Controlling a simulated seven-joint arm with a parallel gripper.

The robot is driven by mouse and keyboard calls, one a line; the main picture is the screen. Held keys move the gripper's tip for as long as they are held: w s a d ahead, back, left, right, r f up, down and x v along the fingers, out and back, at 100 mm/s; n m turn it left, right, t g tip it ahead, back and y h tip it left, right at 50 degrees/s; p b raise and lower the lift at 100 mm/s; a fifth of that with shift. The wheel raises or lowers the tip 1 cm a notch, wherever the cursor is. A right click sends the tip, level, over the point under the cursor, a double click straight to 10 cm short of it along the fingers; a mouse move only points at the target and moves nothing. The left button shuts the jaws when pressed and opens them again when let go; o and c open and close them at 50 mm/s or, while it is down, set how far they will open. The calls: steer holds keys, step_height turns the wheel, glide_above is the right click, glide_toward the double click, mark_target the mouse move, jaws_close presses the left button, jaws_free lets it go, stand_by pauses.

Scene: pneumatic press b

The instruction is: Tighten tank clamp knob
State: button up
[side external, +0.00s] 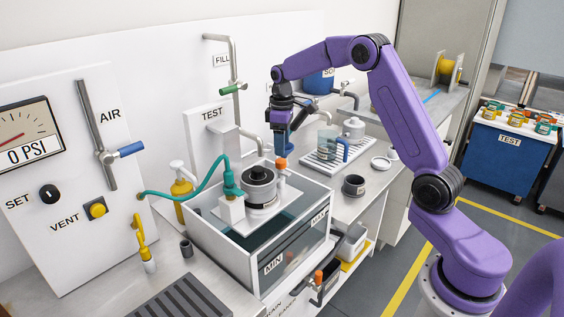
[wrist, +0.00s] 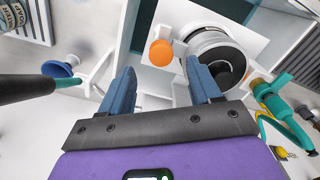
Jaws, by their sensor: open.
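The orange clamp knob (side external: 281,163) stands on the tank's top, beside the black and silver round fitting (side external: 261,184). In the wrist view the orange knob (wrist: 161,53) shows just beyond and between my two blue fingertips. My gripper (side external: 282,153) points down right above the knob, open and empty; the wrist view shows its fingers (wrist: 160,68) spread to either side. I cannot tell the exact height gap between fingertips and knob. The clear-walled tank (side external: 309,244) with MIN and MAX labels holds liquid.
A teal hose with a green fitting (side external: 231,180) rises left of the round fitting. A TEST panel with a spout (side external: 238,140) stands behind. A dark cup (side external: 354,185) and a drain tray (side external: 326,152) lie to the right. Another orange-topped part (side external: 319,277) is low at the tank's front.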

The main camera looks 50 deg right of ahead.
mark_target(282, 160)
step_height(282, 160, down, 7)
steer(key=shift+r, duration=0.1)
steer(key=shift+c, duration=0.3)
steer(key=c, duration=1)
